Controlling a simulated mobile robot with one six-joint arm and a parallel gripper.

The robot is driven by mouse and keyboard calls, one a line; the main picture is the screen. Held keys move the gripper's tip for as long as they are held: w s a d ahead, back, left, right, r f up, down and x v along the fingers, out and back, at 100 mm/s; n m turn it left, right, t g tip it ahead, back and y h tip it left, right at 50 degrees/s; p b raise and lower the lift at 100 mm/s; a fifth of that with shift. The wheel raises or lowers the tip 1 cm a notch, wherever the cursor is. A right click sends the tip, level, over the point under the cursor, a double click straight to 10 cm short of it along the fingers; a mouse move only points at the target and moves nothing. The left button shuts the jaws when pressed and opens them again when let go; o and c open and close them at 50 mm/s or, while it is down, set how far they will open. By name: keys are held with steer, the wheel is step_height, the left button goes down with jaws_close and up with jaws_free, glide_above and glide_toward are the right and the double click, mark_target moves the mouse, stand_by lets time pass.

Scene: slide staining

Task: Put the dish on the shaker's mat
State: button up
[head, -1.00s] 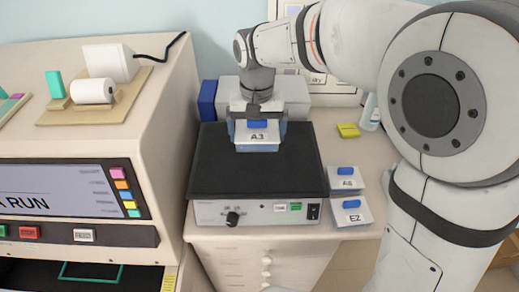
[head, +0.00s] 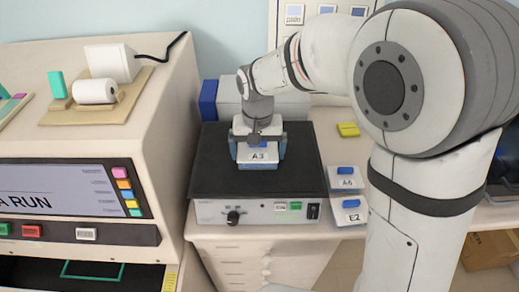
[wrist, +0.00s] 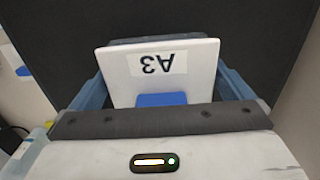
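The dish labelled A3 (head: 258,154) is white with a blue tab and is over the middle of the shaker's black mat (head: 220,180). My gripper (head: 258,147) is over the dish from the back, with a blue finger along each side. It looks shut on the dish. In the wrist view, the A3 dish (wrist: 160,75) sits between the two fingers (wrist: 165,90), its label upside down. The dish is at or just above the mat; I cannot tell whether it touches.
Two more dishes, A6 (head: 346,182) and E2 (head: 350,214), lie right of the shaker (head: 258,212). A yellow pad (head: 348,129) lies behind them. A blue and white box (head: 230,98) stands behind the shaker. A large machine (head: 165,150) stands close on the left.

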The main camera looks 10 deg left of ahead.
mark_target(258, 150)
step_height(258, 150, up, 12)
steer(key=s+d+m+t, duration=0.1)
steer(key=s+d, duration=0.2)
steer(key=d, duration=1.2)
steer(key=s+d+f+m+t, duration=0.1)
steer(key=s+d+f, duration=0.3)
steer(key=s+d, duration=0.6)
steer(key=shift+s+d+f+m+t+b, duration=0.2)
steer(key=shift+d+m+t+b, duration=0.2)
steer(key=shift+d+t, duration=0.55)
steer(key=shift+d+g, duration=0.15)
steer(key=shift+g, duration=0.1)
steer(key=shift+c, duration=0.2)
